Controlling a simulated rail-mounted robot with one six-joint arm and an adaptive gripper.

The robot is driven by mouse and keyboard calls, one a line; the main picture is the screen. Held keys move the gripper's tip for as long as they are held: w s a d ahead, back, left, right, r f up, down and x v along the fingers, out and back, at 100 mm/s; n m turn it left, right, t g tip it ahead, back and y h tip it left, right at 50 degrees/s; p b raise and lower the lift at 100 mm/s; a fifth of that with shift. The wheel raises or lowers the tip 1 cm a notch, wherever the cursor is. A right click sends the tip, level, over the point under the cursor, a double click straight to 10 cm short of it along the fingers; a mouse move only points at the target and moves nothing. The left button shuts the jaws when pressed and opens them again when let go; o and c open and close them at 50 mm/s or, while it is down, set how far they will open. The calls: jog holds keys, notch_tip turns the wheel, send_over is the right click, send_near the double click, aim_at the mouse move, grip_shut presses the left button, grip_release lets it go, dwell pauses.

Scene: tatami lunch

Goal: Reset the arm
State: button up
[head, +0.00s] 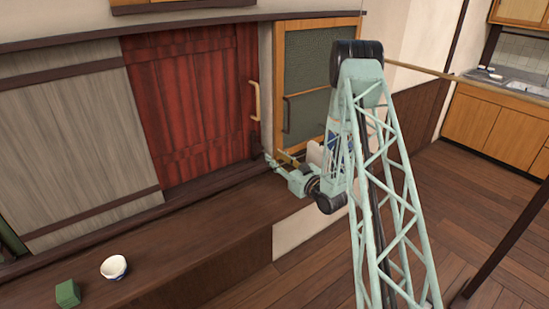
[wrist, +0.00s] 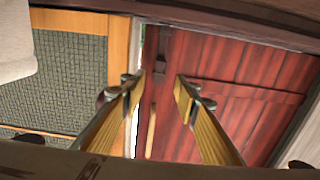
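My pale green lattice arm rises from the bottom of the head view and bends down on the left. Its gripper (head: 273,160) is low in front of the right end of the red door (head: 190,95), over the dark wooden ledge (head: 190,245). In the wrist view my gripper (wrist: 161,84) has its two fingers spread apart. Nothing is held between them. The red door (wrist: 235,65) and its wooden handle (wrist: 151,130) show beyond the fingers, and I cannot tell how close they are.
A wood-framed door with a dark panel (head: 308,75) stands right of the red door, close to my arm. A white bowl (head: 114,267) and a green cube (head: 67,293) sit at the ledge's left. The wooden floor (head: 465,185) is open on the right.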

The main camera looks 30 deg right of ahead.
jog(key=shift+r, duration=0.1)
dwell(0.4)
jog(key=w+a+r+g+h, duration=0.15)
jog(key=a+r+g, duration=0.3)
jog(key=r, duration=0.95)
jog(key=s+a+r+g+h, duration=0.25)
jog(key=s+a+r, duration=0.55)
jog(key=s+r, duration=0.45)
jog(key=s+a+r+g, duration=0.2)
jog(key=s+a, duration=0.3)
jog(key=s, duration=1.1)
jog(key=s+a+r+m+g+y, duration=0.1)
jog(key=s+a, duration=0.5)
jog(key=s, duration=1.1)
jog(key=s+a+r+g+b, duration=0.1)
jog(key=s+a+r+g, duration=0.2)
jog(key=s, duration=1.4)
jog(key=a+r, duration=0.1)
jog(key=a, duration=0.2)
jog(key=shift+a+g+y, duration=0.2)
jog(key=shift+g+y, duration=0.2)
